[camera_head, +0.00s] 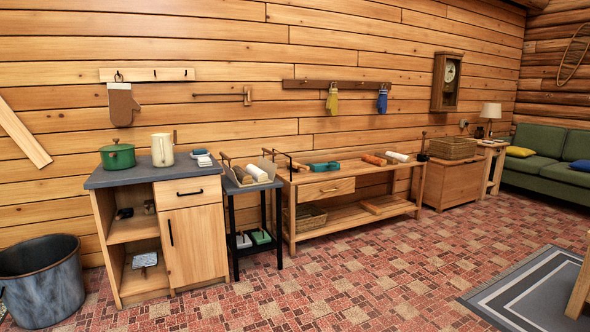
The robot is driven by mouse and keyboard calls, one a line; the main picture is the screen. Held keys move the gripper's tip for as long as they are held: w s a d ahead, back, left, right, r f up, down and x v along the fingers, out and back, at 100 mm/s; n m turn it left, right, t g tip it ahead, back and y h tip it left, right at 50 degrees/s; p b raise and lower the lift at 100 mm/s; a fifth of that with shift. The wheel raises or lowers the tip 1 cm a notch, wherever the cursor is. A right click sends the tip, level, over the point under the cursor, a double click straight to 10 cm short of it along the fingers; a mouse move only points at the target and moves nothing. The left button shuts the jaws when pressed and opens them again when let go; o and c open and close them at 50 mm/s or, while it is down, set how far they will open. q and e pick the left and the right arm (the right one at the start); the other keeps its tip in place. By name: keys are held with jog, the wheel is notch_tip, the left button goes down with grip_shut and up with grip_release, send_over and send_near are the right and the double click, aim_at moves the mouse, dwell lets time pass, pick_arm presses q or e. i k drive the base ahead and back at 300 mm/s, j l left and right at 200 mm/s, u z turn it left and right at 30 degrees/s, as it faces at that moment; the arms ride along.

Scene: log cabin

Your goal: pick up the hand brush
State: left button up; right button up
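I cannot single out the hand brush with certainty at this size. A teal object with a loop-like shape (324,168) lies on the workbench (340,186), and a small blue and white item (200,154) lies on the cabinet's grey top. Small dark items (125,213) sit on the cabinet's upper open shelf, too dim to identify. Neither of my grippers shows in this view.
The cabinet (190,240) also carries a green pot (117,155) and a cream jug (162,150). A narrow black stand (235,225) fills the gap to the workbench. A metal tub (42,280) stands at left. The tiled floor in front is open, with a grey rug (530,290) at right.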

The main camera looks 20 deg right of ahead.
aim_at(296, 166)
jog(key=i+l+z, duration=0.3)
jog(key=i, duration=0.2)
jog(key=i+z, duration=0.25)
jog(key=i, duration=2)
